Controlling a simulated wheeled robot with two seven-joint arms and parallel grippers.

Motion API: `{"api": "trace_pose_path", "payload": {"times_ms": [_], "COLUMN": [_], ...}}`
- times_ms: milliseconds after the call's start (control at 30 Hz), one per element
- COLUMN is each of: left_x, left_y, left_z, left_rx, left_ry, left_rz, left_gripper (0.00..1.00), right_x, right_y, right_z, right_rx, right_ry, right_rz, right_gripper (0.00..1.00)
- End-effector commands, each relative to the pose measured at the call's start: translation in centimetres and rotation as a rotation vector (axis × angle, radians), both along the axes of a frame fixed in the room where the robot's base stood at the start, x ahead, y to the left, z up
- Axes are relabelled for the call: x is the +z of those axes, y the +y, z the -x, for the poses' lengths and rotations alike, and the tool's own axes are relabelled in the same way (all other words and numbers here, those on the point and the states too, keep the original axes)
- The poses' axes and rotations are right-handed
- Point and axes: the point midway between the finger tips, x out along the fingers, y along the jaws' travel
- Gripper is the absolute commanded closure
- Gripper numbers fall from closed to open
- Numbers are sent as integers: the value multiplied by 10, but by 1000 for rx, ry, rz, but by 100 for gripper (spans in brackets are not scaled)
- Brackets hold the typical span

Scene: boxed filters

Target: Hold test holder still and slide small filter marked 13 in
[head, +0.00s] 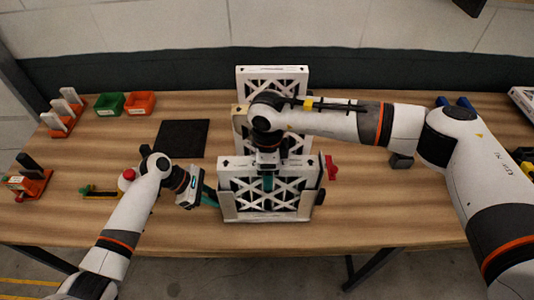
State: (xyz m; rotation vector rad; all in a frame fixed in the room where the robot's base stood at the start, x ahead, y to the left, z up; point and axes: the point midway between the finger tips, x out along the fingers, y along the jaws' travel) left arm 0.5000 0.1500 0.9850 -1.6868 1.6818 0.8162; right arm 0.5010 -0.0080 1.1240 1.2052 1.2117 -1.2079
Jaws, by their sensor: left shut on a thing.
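A white lattice-faced panel (240,178), which looks like the filter, stands upright at the front middle of the table. It sits in a grey-white frame (228,208) that looks like the test holder; how deep it sits, I cannot tell. No number is legible. My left gripper (209,196) is shut at the holder's left side, its teal fingers touching that edge. My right gripper (268,181) points down over the panel's top middle, with a teal finger in front of the lattice. Its other finger is hidden, so its grip is unclear.
More white lattice panels (272,78) stand behind, partly hidden by my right arm. A black mat (181,138), green bin (109,104) and orange bin (140,103) lie left. A red knob (331,167) is right of the holder. The table's front middle edge is close.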

Motion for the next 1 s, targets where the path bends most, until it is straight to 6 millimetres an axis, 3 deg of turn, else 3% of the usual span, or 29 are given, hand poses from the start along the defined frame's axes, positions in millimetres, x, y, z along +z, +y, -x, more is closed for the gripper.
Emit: {"api": "trace_pose_path", "payload": {"times_ms": [267, 1000], "left_x": [2, 2], "left_y": [-1, -1], "left_z": [-1, -1], "left_rx": [0, 0], "left_ry": [-2, -2], "left_rz": [4, 4], "left_gripper": [95, 95], "right_x": [34, 181], "right_y": [0, 1], "right_z": [-1, -1], "right_rx": [0, 0], "right_ry": [-4, -5], "right_rz": [-1, -2], "right_gripper": [34, 34]}}
